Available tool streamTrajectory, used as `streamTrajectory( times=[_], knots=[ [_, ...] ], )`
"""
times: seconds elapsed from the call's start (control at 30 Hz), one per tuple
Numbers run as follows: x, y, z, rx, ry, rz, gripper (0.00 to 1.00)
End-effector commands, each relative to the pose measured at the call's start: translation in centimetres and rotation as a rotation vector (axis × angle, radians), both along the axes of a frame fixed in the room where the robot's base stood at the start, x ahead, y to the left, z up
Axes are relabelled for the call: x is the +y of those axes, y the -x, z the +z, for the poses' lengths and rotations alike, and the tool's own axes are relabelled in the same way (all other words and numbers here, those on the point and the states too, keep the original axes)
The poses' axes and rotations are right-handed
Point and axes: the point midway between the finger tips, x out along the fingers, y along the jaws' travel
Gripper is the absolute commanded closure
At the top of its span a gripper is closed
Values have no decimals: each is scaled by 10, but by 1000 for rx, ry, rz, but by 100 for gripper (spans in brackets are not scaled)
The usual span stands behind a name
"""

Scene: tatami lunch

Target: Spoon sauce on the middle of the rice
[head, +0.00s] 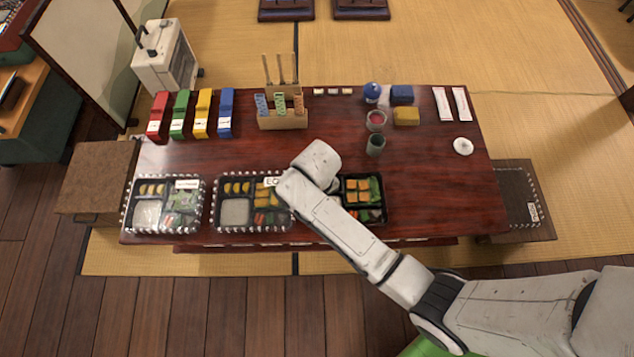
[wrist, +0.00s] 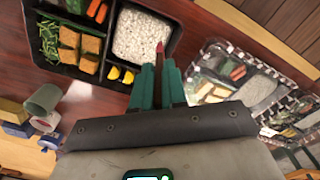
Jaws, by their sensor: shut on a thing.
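My gripper (wrist: 158,75) is shut on a thin spoon (wrist: 160,52), whose red tip shows just beyond the green fingers in the wrist view. Most of the spoon is hidden between the fingers. The tip appears over the near right part of the white rice (wrist: 142,32), but the gap between them cannot be told. The rice fills one compartment of the open black lunch box (wrist: 98,68). That box is partly covered by my arm in the head view (head: 384,218). A cup with red sauce (head: 376,120) stands near the back right of the table.
A grey-green cup (head: 375,145) stands in front of the sauce cup. Two lidded lunch boxes (head: 146,232) (head: 236,228) stand left on the dark red table (head: 440,180). Coloured boxes (head: 203,112) and a wooden holder (head: 284,122) line the back.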

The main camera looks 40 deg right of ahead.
Motion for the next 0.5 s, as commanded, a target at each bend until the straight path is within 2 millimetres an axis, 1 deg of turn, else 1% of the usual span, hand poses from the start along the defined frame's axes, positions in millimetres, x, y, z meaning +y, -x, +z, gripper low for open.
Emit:
streamTrajectory(
  times=[0.5],
  knots=[
    [0,0,-5,1,0,0,100]
  ],
)
